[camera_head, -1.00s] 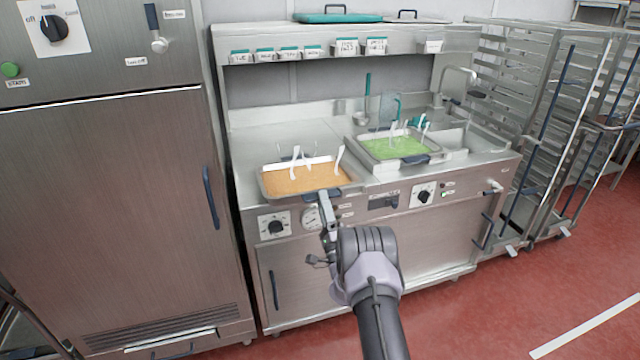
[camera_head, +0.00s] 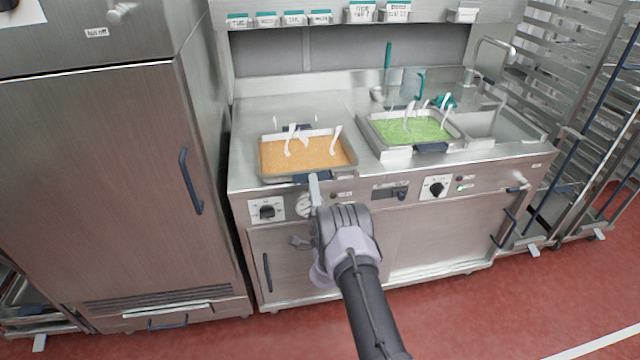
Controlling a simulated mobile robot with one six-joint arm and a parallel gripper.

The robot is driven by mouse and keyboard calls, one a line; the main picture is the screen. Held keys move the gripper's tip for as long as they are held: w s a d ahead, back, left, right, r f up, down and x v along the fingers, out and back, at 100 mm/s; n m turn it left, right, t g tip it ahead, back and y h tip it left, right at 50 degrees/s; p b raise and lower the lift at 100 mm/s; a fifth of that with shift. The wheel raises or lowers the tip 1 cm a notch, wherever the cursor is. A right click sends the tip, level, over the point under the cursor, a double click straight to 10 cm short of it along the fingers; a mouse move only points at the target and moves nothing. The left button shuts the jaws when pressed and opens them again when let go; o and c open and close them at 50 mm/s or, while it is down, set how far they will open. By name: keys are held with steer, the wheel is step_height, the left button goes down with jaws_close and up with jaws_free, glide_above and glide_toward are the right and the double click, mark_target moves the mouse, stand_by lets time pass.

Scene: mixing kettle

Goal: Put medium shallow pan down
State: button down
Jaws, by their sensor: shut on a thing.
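A shallow metal pan (camera_head: 262,171) with orange-brown contents and white utensils sits at the front left of the steel counter, or just above it; I cannot tell which. Its dark blue front handle (camera_head: 313,176) faces me. My gripper (camera_head: 314,183) reaches up from the front and is shut on that handle. The finger hides part of the handle, and only one finger shows clearly. A second pan (camera_head: 458,139) with green contents and white utensils stands on the right of the counter.
The steel counter (camera_head: 265,110) has free room behind the orange pan. A sink (camera_head: 495,122) with a tap is at the right. A shelf (camera_head: 420,14) with labelled containers is above. A tall cabinet (camera_head: 90,190) stands left, and racks (camera_head: 570,110) stand right.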

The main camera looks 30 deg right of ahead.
steer(key=shift+a+r, duration=0.1)
steer(key=shift+r, duration=0.05)
steer(key=c, duration=1.2)
jaws_free()
